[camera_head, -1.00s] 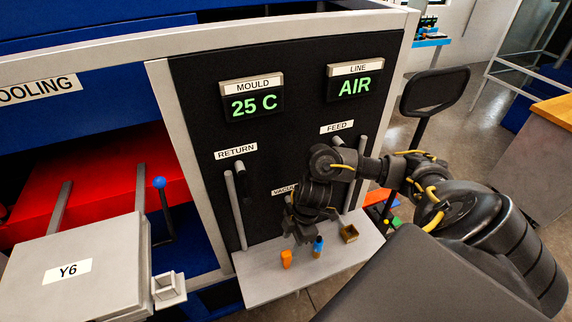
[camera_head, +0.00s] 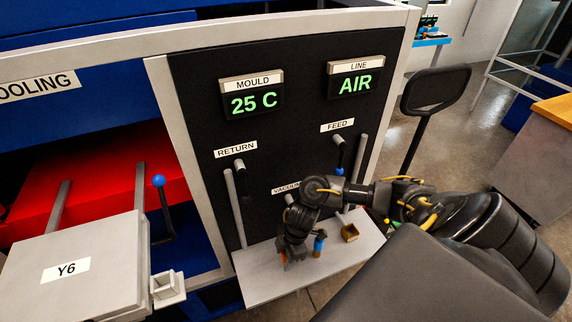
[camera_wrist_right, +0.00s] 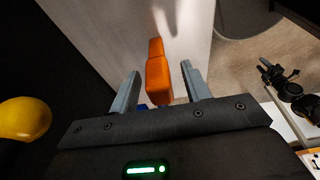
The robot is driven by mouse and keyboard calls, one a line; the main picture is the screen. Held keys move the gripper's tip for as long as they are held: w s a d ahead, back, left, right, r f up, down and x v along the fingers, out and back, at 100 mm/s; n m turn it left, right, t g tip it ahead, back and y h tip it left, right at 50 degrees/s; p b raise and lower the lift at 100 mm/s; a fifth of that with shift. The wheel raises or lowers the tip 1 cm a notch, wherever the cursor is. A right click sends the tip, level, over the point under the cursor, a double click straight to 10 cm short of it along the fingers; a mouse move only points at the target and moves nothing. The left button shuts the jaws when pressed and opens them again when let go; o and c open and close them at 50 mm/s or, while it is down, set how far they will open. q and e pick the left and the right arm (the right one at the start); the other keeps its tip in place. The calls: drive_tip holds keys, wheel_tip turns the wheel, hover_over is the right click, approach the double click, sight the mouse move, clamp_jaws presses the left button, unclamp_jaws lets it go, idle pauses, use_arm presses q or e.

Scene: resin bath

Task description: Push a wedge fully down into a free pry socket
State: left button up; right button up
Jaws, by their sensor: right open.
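An orange block (camera_wrist_right: 157,76), which looks like the wedge, stands on the pale shelf. In the right wrist view it lies between the two grey fingers of my right gripper (camera_wrist_right: 160,92), with a gap on each side. In the head view my right gripper (camera_head: 291,257) is low over the shelf and hides most of the orange block. A pale square hollow fitting (camera_head: 167,288), possibly a pry socket, sits at the corner of the grey Y6 block (camera_head: 95,265). My left gripper is out of view.
The grey shelf (camera_head: 260,282) also holds a blue-topped orange item (camera_head: 319,243) and a small open brass box (camera_head: 350,232), close beside my right gripper. The black panel (camera_head: 270,135) with upright grey bars (camera_head: 235,210) rises behind. A blue-knobbed lever (camera_head: 159,182) stands near the Y6 block.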

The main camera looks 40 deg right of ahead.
drive_tip(key=shift+c, duration=0.2)
clamp_jaws()
drive_tip(key=shift+r, duration=0.2)
